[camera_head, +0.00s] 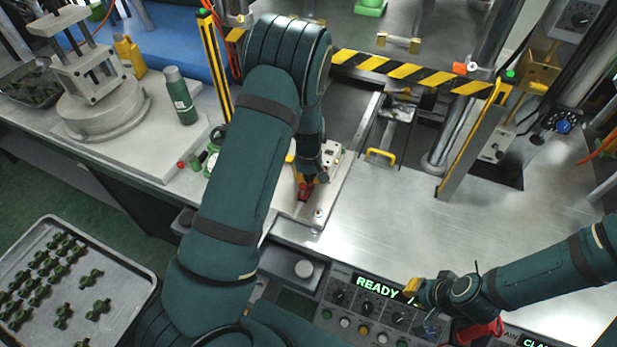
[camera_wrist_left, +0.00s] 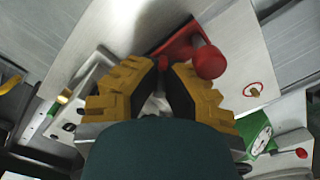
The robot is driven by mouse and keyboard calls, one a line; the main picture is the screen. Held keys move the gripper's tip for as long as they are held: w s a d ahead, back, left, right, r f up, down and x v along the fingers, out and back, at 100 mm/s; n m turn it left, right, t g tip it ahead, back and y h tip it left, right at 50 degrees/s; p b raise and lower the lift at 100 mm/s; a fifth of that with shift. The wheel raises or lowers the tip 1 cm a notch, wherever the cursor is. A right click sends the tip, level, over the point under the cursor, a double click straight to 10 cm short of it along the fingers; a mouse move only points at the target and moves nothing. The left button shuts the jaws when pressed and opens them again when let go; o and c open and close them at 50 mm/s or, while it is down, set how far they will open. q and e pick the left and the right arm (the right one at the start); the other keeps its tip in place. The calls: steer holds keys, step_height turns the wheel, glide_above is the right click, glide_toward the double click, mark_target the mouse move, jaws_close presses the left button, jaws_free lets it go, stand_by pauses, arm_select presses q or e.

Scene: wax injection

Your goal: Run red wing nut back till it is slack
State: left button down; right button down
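A red part with a wing or arm and a round knob, which looks like the red wing nut (camera_wrist_left: 186,43), lies just beyond my left fingertips in the left wrist view. In the head view a red part (camera_head: 306,188) shows beneath my left gripper (camera_head: 308,178), on the metal plate. In the left wrist view the yellow, dark-padded fingers of my left gripper (camera_wrist_left: 161,68) stand apart, with a little red between their tips; contact is unclear. My right gripper (camera_head: 415,306) hangs over the control panel, away from the nut; its finger gap is unclear.
The control panel (camera_head: 345,312) with a lit READY display runs along the front. A striped barrier (camera_head: 400,72) crosses behind my left gripper. A green bottle (camera_head: 180,95) stands at left, and a tray of green parts (camera_head: 130,262) at lower left.

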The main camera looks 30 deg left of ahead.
mark_target(309, 178)
arm_select(q)
steer(key=shift+f+n, duration=0.1)
steer(key=shift+n, duration=0.5)
steer(key=c, duration=1.2)
jaws_free()
steer(key=shift+c, duration=0.2)
step_height(309, 178, up, 12)
